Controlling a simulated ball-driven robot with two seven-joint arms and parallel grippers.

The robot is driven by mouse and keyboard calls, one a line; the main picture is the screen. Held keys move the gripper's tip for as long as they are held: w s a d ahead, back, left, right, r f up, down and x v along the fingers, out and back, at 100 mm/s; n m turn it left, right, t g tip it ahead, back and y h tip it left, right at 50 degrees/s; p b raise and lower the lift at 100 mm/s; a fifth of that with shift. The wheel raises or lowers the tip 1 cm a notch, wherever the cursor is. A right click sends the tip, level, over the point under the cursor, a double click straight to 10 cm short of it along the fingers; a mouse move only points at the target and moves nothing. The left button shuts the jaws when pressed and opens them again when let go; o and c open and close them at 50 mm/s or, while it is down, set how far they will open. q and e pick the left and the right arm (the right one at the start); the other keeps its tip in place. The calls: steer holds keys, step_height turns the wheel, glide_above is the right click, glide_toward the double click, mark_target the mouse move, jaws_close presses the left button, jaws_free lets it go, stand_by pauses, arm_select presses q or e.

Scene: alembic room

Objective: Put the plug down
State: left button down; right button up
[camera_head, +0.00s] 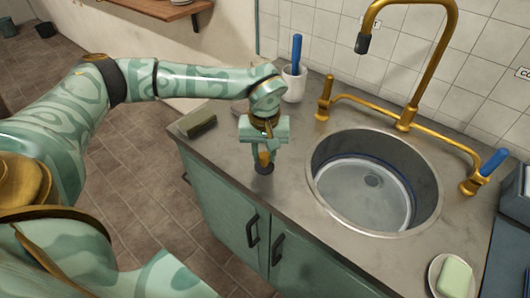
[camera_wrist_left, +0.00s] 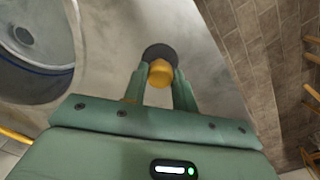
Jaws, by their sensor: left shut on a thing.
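The plug is a dark round disc with a yellow knob on top. In the head view the plug (camera_head: 263,168) is at the counter's front edge area, left of the sink. My left gripper (camera_head: 264,155) points down over it and is shut on its knob. In the left wrist view the plug (camera_wrist_left: 158,52) shows beyond the fingertips, its yellow knob between the two fingers of my left gripper (camera_wrist_left: 160,76). The disc looks at or very near the counter top; I cannot tell if it touches. My right gripper is not in view.
The round metal sink (camera_head: 374,181) is right of the plug, with a brass tap (camera_head: 405,121) behind it. A white cup with a blue-handled brush (camera_head: 294,82) stands at the back. A dark sponge (camera_head: 197,124) lies left. A soap dish (camera_head: 453,277) is at lower right. Bare counter (camera_head: 283,200) surrounds the plug.

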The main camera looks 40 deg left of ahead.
mark_target(265, 156)
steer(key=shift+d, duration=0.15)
arm_select(q)
steer(key=c, duration=1.1)
jaws_free()
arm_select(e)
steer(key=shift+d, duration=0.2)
arm_select(q)
step_height(265, 156, up, 12)
steer(key=p, duration=0.3)
steer(key=shift+r, duration=0.1)
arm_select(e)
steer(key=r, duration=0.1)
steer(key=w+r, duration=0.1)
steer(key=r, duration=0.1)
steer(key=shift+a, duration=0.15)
arm_select(q)
steer(key=shift+d, duration=0.15)
